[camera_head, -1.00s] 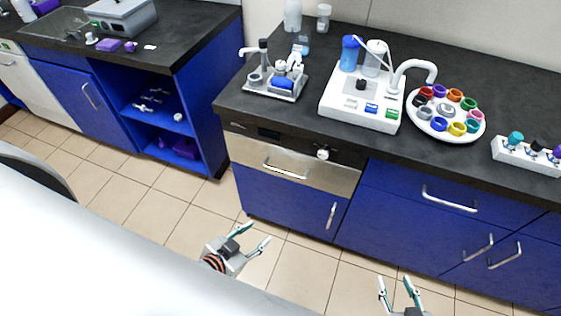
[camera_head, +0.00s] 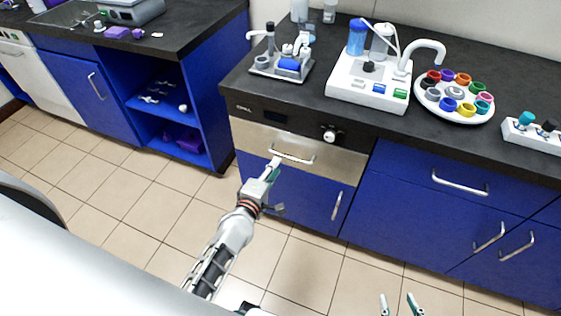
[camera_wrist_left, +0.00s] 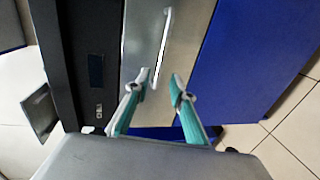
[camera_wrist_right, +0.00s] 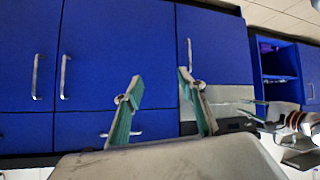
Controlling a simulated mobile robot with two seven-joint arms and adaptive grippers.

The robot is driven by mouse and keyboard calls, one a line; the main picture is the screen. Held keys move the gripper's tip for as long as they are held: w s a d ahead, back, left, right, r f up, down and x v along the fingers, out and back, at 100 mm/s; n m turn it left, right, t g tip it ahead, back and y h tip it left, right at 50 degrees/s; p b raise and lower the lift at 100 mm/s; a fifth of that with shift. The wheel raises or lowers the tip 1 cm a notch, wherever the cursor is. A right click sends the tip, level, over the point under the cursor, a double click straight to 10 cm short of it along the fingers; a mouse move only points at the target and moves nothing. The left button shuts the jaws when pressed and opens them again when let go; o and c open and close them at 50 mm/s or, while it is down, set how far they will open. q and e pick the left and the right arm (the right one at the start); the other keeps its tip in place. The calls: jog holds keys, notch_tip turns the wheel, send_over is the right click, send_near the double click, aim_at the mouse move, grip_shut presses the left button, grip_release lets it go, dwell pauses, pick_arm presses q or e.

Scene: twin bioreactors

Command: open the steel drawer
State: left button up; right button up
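The steel drawer (camera_head: 340,160) has a brushed metal front under a black panel and looks flush with the cabinet. Its bar handle (camera_head: 292,158) shows in the head view. My left gripper (camera_head: 276,185) is open in front of the drawer, close to the left end of the handle. In the left wrist view, the handle (camera_wrist_left: 162,45) runs lengthwise ahead, its near end between the open fingertips (camera_wrist_left: 156,86); I cannot tell whether they touch it. My right gripper (camera_head: 399,298) is open and empty, low in front of the blue cabinets; its fingers also show in the right wrist view (camera_wrist_right: 161,75).
Blue cabinets with bar handles (camera_head: 460,185) stand to the right. The tiled floor (camera_head: 130,215) is clear. Lab equipment (camera_head: 375,80) stands on the counter.

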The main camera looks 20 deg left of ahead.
aim_at(283, 155)
pick_arm(q)
jog(key=b+x, duration=0.1)
jog(key=x, duration=0.6)
jog(key=shift+w+f+b, duration=0.1)
jog(key=shift+w+b, duration=0.25)
grip_shut()
